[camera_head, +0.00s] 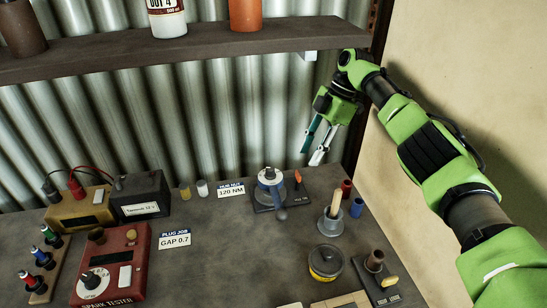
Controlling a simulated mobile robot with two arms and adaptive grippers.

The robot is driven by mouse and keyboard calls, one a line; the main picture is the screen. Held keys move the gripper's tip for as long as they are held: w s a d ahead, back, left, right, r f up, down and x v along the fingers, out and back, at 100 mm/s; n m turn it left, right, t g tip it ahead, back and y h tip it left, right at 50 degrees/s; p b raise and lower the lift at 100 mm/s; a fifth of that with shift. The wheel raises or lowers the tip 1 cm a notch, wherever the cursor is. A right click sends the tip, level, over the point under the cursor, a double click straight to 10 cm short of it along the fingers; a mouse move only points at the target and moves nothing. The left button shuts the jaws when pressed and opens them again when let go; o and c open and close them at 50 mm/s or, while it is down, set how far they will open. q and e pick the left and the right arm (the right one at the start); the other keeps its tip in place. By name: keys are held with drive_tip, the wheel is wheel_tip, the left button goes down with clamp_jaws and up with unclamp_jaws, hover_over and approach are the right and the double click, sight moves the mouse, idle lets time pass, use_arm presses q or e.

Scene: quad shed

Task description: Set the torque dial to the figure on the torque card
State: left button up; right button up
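The torque card (231,190) is a small white card with a blue header reading 120 NM, standing on the workbench. Just right of it, a device with a round white-and-blue top (270,176) and an orange pointer-like piece (298,177) sits on a dark base; it looks like the torque dial, but its setting is too small to read. My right gripper (310,158) hangs above and to the right of this device, near the corrugated wall. Its two fingers point down, apart and empty. My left gripper is out of view.
A red spark tester (122,255) with its own dial and a GAP 0.7 card (174,239) stand at left. A pot with a wooden handle (331,222), a yellow-black tin (325,262) and small cylinders crowd the right. A shelf (200,47) overhangs the back. The middle bench is clear.

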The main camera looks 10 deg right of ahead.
sight(270, 168)
drive_tip(key=a+p, duration=0.1)
drive_tip(key=a, duration=0.2)
drive_tip(key=s+a+p, duration=0.1)
drive_tip(key=a, duration=0.3)
drive_tip(key=s+a+p, duration=0.1)
drive_tip(key=a, duration=0.2)
drive_tip(key=shift+a+r, duration=0.15)
drive_tip(key=shift+a, duration=0.2)
drive_tip(key=shift+a+p, duration=0.4)
drive_tip(key=shift+p, duration=0.05)
drive_tip(key=shift+s+f, duration=0.1)
drive_tip(key=shift+f, duration=0.6)
clamp_jaws()
